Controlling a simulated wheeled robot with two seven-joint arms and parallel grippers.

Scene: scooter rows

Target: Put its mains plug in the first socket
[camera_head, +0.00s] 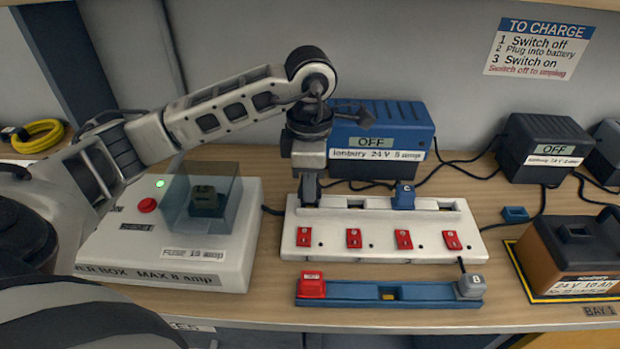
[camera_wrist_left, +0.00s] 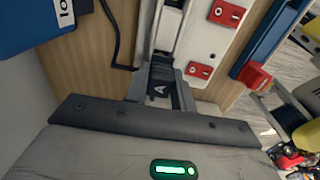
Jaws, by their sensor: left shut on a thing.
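My left gripper (camera_head: 309,190) points down over the left end of the white socket strip (camera_head: 340,247), where the first socket is hidden beneath it. It is shut on a dark plug marked A (camera_wrist_left: 160,88), seen between the jaws in the left wrist view. I cannot tell whether the plug's pins are in the socket. A blue plug marked C (camera_head: 404,196) stands in the strip's third position. Several red switches (camera_head: 353,238) line the strip's front. My right gripper is not in view.
A blue rack (camera_head: 350,292) in front holds a red plug (camera_head: 311,285) and a grey plug marked B (camera_head: 471,286). A blue charger (camera_head: 385,135) reading OFF stands behind. A power box (camera_head: 235,255) is at left, a battery (camera_head: 575,245) and black charger (camera_head: 540,135) at right.

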